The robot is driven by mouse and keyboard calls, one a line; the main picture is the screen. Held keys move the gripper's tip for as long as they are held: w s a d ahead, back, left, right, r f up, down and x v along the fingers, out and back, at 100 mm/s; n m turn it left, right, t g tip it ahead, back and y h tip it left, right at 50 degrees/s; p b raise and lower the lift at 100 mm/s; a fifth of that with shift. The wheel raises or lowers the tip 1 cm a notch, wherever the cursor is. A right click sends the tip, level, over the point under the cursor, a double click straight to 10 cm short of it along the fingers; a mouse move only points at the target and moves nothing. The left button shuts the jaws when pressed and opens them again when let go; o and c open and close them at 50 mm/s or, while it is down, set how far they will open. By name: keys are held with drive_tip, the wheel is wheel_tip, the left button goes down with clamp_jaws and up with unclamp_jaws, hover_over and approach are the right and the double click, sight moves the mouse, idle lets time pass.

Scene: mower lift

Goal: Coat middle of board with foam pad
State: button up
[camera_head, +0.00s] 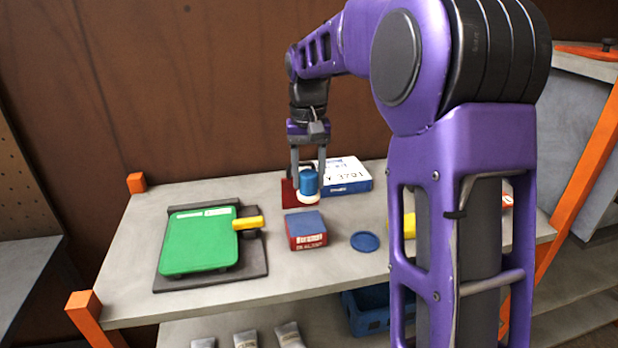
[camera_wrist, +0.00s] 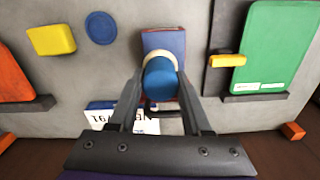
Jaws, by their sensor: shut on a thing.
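My gripper (camera_head: 308,168) is shut on a blue cylindrical handle (camera_head: 308,182) with a cream round foam pad (camera_head: 307,198) at its lower end. In the wrist view my gripper (camera_wrist: 160,88) has its fingers on both sides of the blue handle (camera_wrist: 161,82), and the cream pad (camera_wrist: 158,59) points away from the wrist. The pad is held above the back of the table, apart from the board. The green board (camera_head: 198,243) lies flat on a dark grey base at the left, with a yellow clamp (camera_head: 248,223) at its right edge. Its green face looks plain.
A red box with a blue top (camera_head: 305,229) stands in front of the gripper, with a flat blue disc (camera_head: 365,241) to its right. A white and blue box (camera_head: 346,176) and a dark red block (camera_head: 290,196) are behind. A yellow block (camera_wrist: 51,40) lies farther right on the table.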

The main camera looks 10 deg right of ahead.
sight(305, 199)
drive_tip(key=shift+w+a, duration=0.2)
drive_tip(key=shift+a, duration=0.15)
wheel_tip(305, 199, down, 6)
drive_tip(key=b, duration=0.5)
drive_tip(key=shift+s+f, duration=0.1)
drive_tip(key=shift+f, duration=0.45)
idle(2.3)
wheel_tip(305, 199, up, 7)
drive_tip(key=p, duration=0.6)
drive_tip(key=shift+r, duration=0.15)
idle(0.6)
